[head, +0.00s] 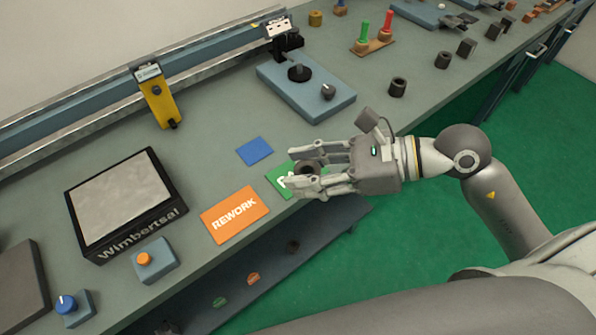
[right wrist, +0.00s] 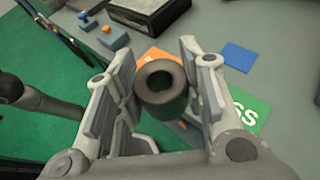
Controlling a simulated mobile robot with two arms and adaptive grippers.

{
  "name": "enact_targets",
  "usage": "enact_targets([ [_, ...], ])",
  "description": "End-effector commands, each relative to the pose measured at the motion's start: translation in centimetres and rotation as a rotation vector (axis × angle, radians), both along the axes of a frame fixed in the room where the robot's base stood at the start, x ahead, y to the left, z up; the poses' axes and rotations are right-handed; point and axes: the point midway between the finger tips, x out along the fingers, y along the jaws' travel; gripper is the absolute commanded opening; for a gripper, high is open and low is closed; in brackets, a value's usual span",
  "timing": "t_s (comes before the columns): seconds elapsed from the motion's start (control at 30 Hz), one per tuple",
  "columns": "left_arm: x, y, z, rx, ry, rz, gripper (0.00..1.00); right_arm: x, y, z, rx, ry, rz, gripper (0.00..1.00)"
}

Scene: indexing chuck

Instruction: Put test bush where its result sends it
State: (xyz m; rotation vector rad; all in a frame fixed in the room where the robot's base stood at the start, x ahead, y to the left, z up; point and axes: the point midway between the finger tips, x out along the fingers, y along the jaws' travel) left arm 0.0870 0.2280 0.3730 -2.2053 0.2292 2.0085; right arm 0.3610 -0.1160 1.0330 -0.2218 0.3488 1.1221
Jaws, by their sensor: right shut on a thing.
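My right gripper (head: 300,172) is shut on a dark grey hollow bush (head: 308,169), held between its fingers. The bush (right wrist: 163,90) also shows in the right wrist view, its bore facing the camera. In the head view the gripper is over a green card (head: 277,183), which it partly hides. The card (right wrist: 244,108) shows the letters "SS" in the right wrist view. An orange card marked REWORK (head: 234,212) lies to its left, and a plain blue card (head: 254,151) lies behind. My left gripper is not in view.
A blue fixture (head: 323,101) with a black post stands behind. A black box marked Wimbertsal (head: 120,203) and an orange-button block (head: 154,260) stand left. A lower shelf (head: 265,258) shows below the bench edge.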

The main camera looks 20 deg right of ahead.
Motion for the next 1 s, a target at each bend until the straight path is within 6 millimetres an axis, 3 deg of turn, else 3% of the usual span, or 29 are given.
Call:
enact_targets([
  [0.03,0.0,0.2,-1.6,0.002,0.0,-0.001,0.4,0.3,0.0,-0.7,-0.002,-0.009,0.0,0.02],
  [0.1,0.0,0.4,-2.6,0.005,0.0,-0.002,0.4,0.6,-0.1,-0.9,-0.002,-0.008,-0.001,0.02],
  [0.27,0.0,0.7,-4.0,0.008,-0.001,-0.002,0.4,3.0,-0.5,-1.6,0.0,-0.005,-0.006,0.02],
  [0.37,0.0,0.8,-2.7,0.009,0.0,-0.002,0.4,5.1,-0.8,-1.8,0.004,0.001,-0.007,0.02],
  [0.6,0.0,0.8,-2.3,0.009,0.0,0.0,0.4,8.4,-1.3,-6.1,0.004,0.004,-0.004,0.02],
  [0.87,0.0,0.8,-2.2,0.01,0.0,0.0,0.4,9.8,-1.5,-7.8,0.001,-0.001,-0.003,0.02],
  [1.0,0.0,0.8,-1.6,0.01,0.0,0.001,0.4,10.0,-1.5,-9.7,0.003,0.005,-0.004,0.02],
])
